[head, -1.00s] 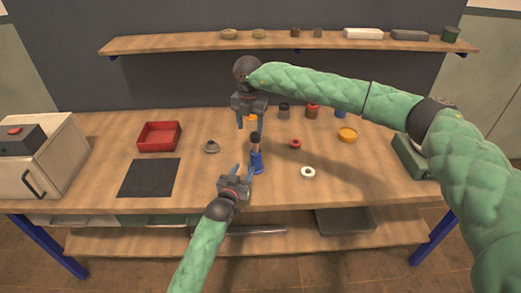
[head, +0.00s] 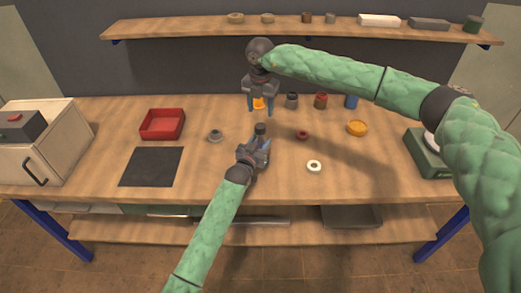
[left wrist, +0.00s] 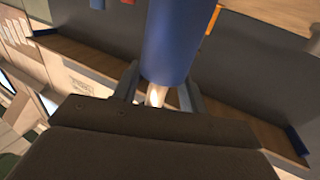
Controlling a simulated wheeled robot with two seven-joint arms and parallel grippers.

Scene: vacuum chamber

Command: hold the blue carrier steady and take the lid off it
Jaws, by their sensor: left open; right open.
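The blue carrier (left wrist: 172,38) is a blue cylinder. In the head view it stands on the workbench, mostly hidden behind my left gripper (head: 261,146). Its dark lid (head: 260,129) shows on top. My left gripper is open, with one finger on each side of the carrier; in the left wrist view its fingers (left wrist: 160,84) flank the carrier's near end. I cannot tell whether they touch it. My right gripper (head: 260,111) is open and empty, fingers pointing down, just above the lid in the picture.
A red tray (head: 147,134), a dark mat (head: 151,167) and a grey part (head: 215,136) lie to the left. Several small cylinders stand behind.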

